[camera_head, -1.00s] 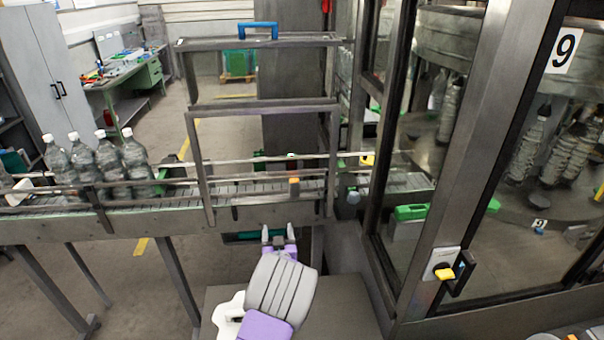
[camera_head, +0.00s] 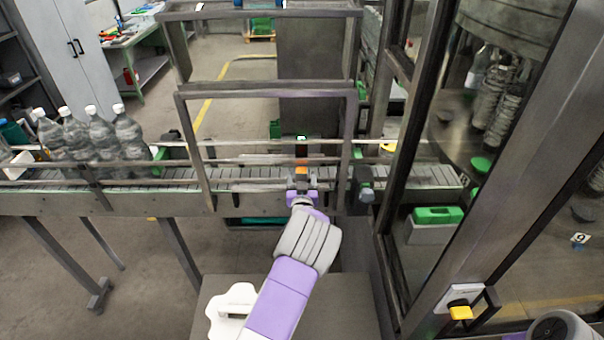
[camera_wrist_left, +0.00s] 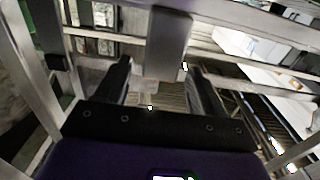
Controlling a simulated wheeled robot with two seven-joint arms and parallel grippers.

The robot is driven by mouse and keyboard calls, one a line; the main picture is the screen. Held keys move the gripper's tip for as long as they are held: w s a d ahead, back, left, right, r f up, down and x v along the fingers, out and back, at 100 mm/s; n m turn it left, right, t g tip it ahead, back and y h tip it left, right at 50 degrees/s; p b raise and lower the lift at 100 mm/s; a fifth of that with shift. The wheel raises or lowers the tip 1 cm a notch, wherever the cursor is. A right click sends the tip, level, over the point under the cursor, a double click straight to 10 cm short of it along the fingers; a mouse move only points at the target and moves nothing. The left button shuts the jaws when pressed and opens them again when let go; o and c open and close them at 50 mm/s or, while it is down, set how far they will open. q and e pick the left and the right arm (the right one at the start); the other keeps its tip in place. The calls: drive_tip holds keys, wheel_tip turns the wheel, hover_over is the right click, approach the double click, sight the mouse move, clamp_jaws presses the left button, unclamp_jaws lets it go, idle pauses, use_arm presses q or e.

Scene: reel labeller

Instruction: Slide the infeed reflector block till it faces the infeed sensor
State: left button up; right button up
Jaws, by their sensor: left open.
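A small block with an orange face (camera_head: 301,172), which I take to be the reflector block, sits at the conveyor's near rail, inside the lower frame opening. A dark upright piece (camera_head: 301,152) shows just above it. My left gripper (camera_head: 301,184) is open directly in front of the block, its fingertips close to it; contact cannot be told. In the left wrist view the open fingers (camera_wrist_left: 158,70) point at the rail, with a grey upright piece (camera_wrist_left: 168,45) between and beyond them. I cannot tell for certain which part is the infeed sensor. My right gripper is not in view.
The conveyor (camera_head: 245,178) runs across, with several clear bottles (camera_head: 90,138) at left. A metal frame (camera_head: 265,88) surrounds my reach. A dark fitting (camera_head: 363,187) stands right of the gripper. The glazed machine door (camera_head: 440,200) closes off the right.

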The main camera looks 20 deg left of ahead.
use_arm(q)
drive_tip(key=shift+w+a+r, duration=0.15)
drive_tip(key=shift+w+a, duration=0.2)
drive_tip(key=shift+w, duration=0.5)
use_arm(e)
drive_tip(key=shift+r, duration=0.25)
